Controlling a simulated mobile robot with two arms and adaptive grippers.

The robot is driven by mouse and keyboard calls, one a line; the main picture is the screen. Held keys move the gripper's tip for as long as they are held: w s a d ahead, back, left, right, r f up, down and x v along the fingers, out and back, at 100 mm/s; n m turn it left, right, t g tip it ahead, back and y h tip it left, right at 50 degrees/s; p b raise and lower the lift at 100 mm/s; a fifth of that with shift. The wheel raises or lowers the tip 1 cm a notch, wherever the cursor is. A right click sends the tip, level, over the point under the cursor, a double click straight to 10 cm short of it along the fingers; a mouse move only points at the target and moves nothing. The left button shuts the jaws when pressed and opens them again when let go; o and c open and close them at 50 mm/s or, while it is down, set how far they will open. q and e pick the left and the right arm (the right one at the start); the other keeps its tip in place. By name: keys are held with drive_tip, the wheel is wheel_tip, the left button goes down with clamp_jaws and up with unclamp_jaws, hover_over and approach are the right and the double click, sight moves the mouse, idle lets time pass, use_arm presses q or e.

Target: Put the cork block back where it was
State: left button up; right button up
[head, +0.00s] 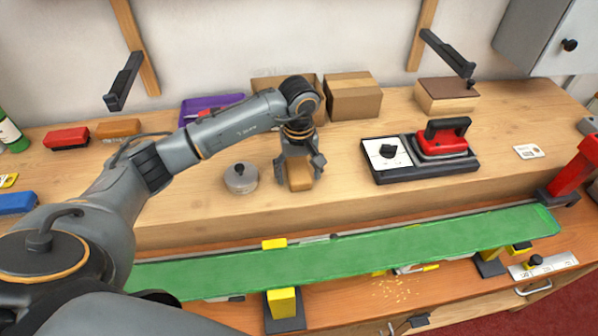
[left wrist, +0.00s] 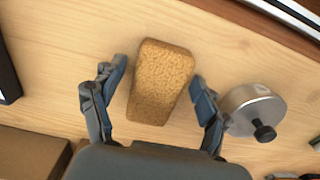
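The cork block (head: 299,176) is a tan, speckled, rounded block on the wooden bench shelf, below my left gripper (head: 300,170). In the left wrist view the cork block (left wrist: 160,82) lies between the two fingers of my left gripper (left wrist: 158,78). The fingers are spread, one on each side. A strip of wood shows between the left finger and the block; the right finger is close to its side, and I cannot tell if it touches. My right gripper is not in view.
A lidded metal pot (head: 241,178) stands just left of the block. A red-handled iron on a black base (head: 428,172) is to the right. Cardboard boxes (head: 353,96) and a purple tray (head: 196,106) stand behind. A green strip (head: 370,247) runs along the front.

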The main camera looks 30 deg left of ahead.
sight(299, 172)
use_arm(q)
drive_tip(key=shift+r+p, duration=0.3)
wheel_tip(299, 172, up, 12)
drive_tip(key=b, duration=0.3)
drive_tip(key=shift+b, duration=0.35)
drive_tip(key=shift+f, duration=0.2)
